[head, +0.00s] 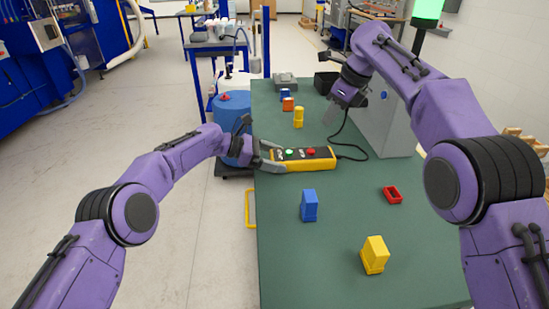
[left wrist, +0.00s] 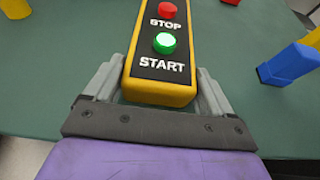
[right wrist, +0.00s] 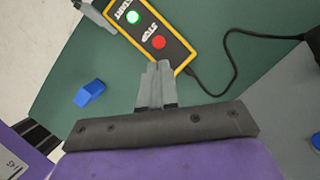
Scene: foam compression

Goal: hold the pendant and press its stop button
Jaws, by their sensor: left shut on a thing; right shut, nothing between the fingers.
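The yellow pendant (head: 303,163) with a black face lies at the table's left edge. Its near end is between the fingers of my left gripper (head: 270,157), shut on it, as the left wrist view shows (left wrist: 160,92). Its green START button (left wrist: 164,43) looks lit. The red STOP button (left wrist: 167,10) is farther along the face and also shows in the right wrist view (right wrist: 159,42). My right gripper (right wrist: 157,66) is shut and empty, its tips appearing just short of the STOP button in that view. In the head view it is above the table beyond the pendant (head: 333,115).
A black cable runs from the pendant toward a grey box (head: 385,125) at the right. Blue (head: 309,205) and yellow (head: 374,255) blocks and a red open piece (head: 392,195) stand on the green table (head: 340,220). A green lamp (head: 428,9) glows top right.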

